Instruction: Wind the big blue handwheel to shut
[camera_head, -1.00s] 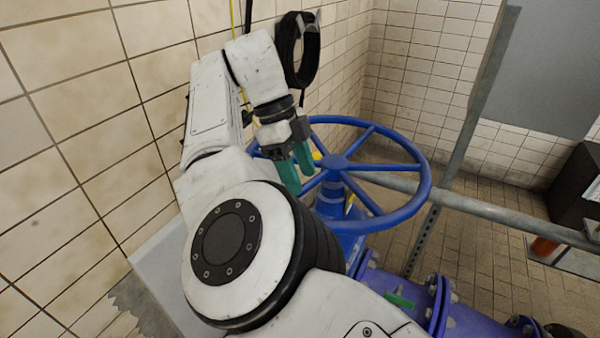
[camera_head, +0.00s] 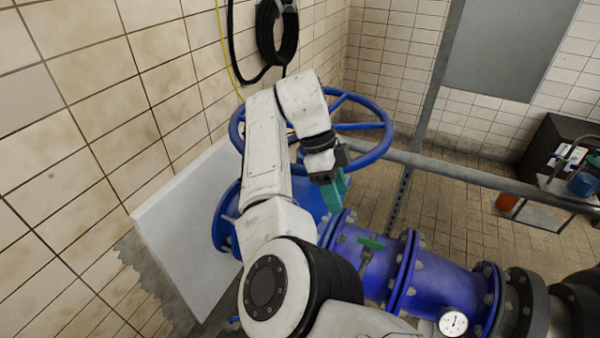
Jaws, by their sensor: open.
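The big blue handwheel (camera_head: 372,153) lies roughly flat on top of the blue valve, behind my arm. Its far and right rim and some spokes show; my arm hides its left front part and hub. My gripper (camera_head: 334,192) has teal fingers pointing down. It is open and empty, in front of the wheel's near rim in the picture, above the blue pipe. I see no clear contact between the fingers and the wheel.
A blue flanged pipe (camera_head: 438,278) with a gauge (camera_head: 453,322) runs to the lower right. A grey rail (camera_head: 465,174) crosses just right of the wheel. A tiled wall with a black hose coil (camera_head: 278,35) stands at left. Open floor lies beyond the rail.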

